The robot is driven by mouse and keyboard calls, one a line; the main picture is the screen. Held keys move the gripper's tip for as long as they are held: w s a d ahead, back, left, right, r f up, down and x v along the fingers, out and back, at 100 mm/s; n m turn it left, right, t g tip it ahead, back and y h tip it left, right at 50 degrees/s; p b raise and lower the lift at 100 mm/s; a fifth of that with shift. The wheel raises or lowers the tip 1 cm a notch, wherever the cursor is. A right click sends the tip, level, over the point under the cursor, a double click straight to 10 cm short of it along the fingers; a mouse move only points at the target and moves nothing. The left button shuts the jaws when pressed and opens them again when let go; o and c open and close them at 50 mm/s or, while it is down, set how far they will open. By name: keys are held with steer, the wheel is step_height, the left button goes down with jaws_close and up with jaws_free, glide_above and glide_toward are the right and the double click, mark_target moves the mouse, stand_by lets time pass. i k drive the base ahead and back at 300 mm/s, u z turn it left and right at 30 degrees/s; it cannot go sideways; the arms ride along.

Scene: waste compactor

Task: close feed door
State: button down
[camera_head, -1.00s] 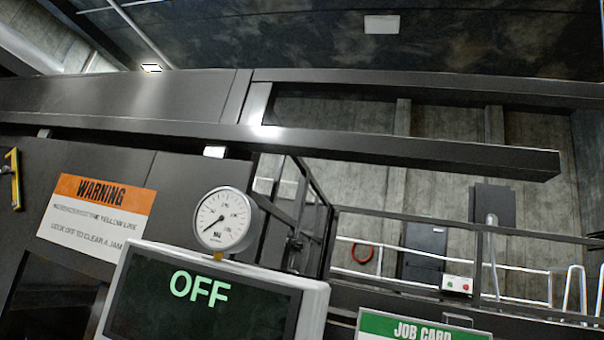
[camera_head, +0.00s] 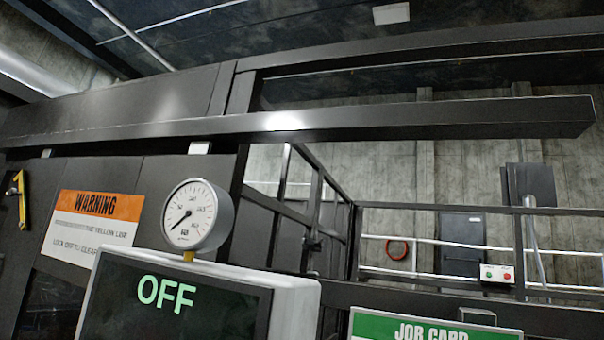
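I cannot make out a feed door for sure. A dark machine front (camera_head: 130,172) stands at the left, with a dark window-like panel (camera_head: 50,300) low in it. A yellow handle (camera_head: 21,198) is on the machine front at the far left edge. Whether it belongs to the feed door I cannot tell. My gripper does not show in this view.
A grey display (camera_head: 190,300) reading OFF stands in front, with a round gauge (camera_head: 198,215) above it. An orange and white warning sign (camera_head: 92,222) is behind. A dark beam (camera_head: 400,118) crosses overhead. A green job card (camera_head: 430,328) and railings (camera_head: 440,245) are at right.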

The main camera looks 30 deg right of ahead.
mark_target(82, 220)
steer(key=z, duration=0.15)
steer(key=i, duration=1)
steer(key=u, duration=0.05)
